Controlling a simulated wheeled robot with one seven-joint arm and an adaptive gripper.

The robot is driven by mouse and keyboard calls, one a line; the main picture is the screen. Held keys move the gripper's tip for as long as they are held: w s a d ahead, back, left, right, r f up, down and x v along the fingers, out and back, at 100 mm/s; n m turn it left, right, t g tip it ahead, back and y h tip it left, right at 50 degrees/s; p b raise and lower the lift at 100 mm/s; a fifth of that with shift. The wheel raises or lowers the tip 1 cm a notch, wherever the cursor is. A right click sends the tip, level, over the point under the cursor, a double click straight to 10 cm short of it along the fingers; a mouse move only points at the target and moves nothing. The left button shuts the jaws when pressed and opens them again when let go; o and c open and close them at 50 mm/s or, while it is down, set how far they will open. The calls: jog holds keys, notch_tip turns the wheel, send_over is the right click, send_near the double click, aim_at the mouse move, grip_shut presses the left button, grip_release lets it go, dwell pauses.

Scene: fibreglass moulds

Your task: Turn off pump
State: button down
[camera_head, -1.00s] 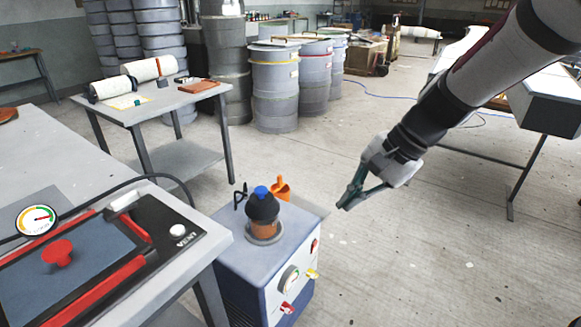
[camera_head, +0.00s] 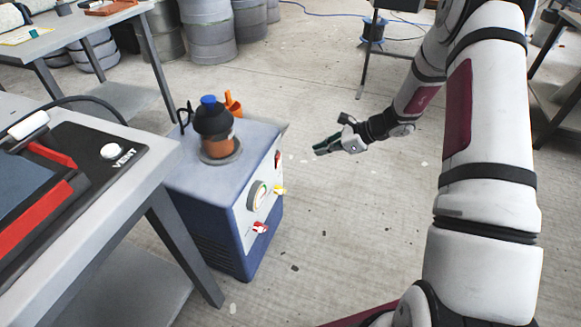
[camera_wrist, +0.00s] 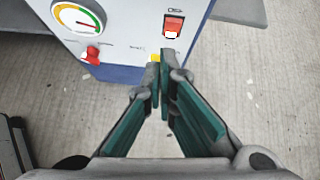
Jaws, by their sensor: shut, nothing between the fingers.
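The pump (camera_head: 216,185) is a blue and light-grey box on the floor, with a dark, blue-capped filter (camera_head: 211,122) on top. Its front panel bears a round gauge (camera_head: 257,195), a red rocker switch (camera_head: 277,158), a yellow knob (camera_head: 279,190) and a red knob (camera_head: 261,228). In the wrist view, the red switch (camera_wrist: 173,25) is at the top, right of the gauge (camera_wrist: 78,18) and red knob (camera_wrist: 92,53). My gripper (camera_head: 318,150) is shut and empty, right of the pump. In the wrist view my fingertips (camera_wrist: 160,68) overlap the yellow knob, which is partly hidden.
A grey table with a black and red VENT unit (camera_head: 123,152) stands close left of the pump. Grey drums (camera_head: 207,37) stand at the back.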

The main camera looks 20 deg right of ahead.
aim_at(278, 160)
jog(key=shift+m+t, duration=0.3)
jog(key=shift+m, duration=0.5)
jog(key=f, duration=0.2)
jog(key=d+f, duration=0.1)
jog(key=f, duration=0.1)
jog(key=shift+w+d+b, duration=0.2)
jog(key=shift+b, duration=0.1)
jog(key=w+a+r+b+x, duration=0.1)
jog(key=b+x, duration=0.3)
jog(key=x, duration=0.9)
jog(key=shift+r, duration=0.55)
jog(key=shift+a, duration=0.15)
